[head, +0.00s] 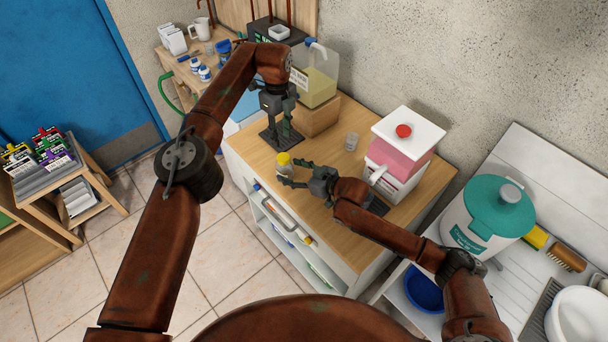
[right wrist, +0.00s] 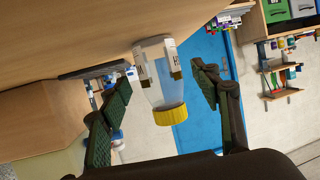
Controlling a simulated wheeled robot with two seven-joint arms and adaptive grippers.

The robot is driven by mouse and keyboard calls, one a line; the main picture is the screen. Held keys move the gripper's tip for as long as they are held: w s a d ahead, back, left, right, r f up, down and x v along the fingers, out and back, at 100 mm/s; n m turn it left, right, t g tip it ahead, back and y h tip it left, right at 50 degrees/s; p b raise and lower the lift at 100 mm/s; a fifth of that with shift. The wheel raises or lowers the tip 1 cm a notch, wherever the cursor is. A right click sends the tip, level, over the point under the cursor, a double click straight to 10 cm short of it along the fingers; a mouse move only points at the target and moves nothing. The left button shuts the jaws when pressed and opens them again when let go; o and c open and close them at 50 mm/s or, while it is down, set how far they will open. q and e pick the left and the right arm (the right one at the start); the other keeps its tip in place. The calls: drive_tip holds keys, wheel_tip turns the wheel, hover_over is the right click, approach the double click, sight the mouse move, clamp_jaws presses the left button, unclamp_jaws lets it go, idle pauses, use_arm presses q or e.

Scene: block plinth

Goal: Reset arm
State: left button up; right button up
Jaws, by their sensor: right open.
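My right gripper (head: 293,172) is open low over the wooden counter top, its fingers pointing left in the head view. A small clear bottle with a yellow cap (head: 283,160) stands at its fingertips. In the right wrist view the bottle (right wrist: 160,75) appears cap-down between the spread fingers of my right gripper (right wrist: 160,95), with a visible gap on each side. My left gripper (head: 279,125) points down over a dark flat plate (head: 267,136) at the back of the counter. Whether its fingers are apart or closed is unclear.
A jug of yellow liquid (head: 316,80) stands on a wooden block (head: 315,117) behind. A small clear cup (head: 351,141) and a pink-filled dispenser with a red knob (head: 400,155) stand to the right. A teal-lidded container (head: 490,215) stands farther right. The counter's front edge is close.

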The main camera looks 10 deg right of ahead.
drive_tip(key=v, duration=0.8)
drive_tip(key=shift+s+d, duration=0.1)
drive_tip(key=shift+d, duration=0.05)
